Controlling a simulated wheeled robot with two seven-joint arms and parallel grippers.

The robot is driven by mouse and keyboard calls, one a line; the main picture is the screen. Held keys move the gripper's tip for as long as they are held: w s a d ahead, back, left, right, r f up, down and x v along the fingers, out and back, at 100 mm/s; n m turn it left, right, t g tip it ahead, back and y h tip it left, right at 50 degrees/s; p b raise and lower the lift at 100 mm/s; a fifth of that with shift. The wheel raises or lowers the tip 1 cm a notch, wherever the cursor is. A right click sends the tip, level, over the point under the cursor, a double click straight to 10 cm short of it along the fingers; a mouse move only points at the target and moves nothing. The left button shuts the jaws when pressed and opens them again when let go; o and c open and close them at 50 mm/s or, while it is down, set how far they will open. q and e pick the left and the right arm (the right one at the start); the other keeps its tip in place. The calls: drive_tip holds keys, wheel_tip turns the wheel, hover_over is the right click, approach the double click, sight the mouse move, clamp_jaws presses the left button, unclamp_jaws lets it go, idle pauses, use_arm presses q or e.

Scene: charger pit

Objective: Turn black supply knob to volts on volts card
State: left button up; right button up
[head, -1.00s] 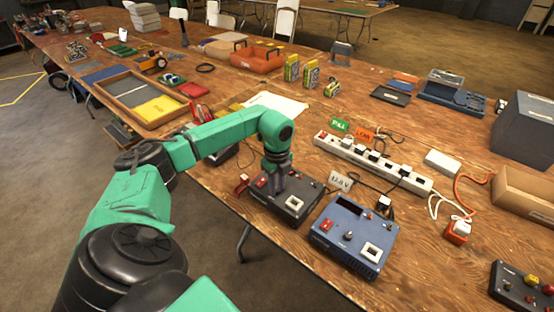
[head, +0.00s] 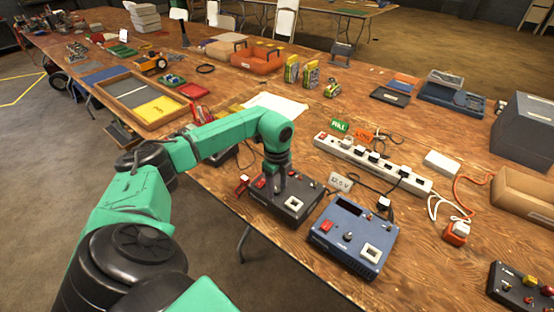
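The black supply (head: 296,214) sits near the table's front edge, with a red switch and a white square on its top. My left gripper (head: 280,193) points down onto its top face, where the knob would be. The fingers hide the knob, and I cannot tell whether they are open or shut on it. My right gripper is out of view.
A blue supply (head: 350,240) with a dark display stands close to the right of the black one. A white power strip (head: 350,152) with plugs and cables lies behind. A grey box (head: 523,130) and a cardboard box (head: 528,197) stand at right.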

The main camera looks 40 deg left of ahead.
sight(277, 190)
use_arm(q)
wheel_tip(277, 190, up, 15)
drive_tip(key=b, duration=0.1)
drive_tip(key=shift+f, duration=0.2)
idle(0.6)
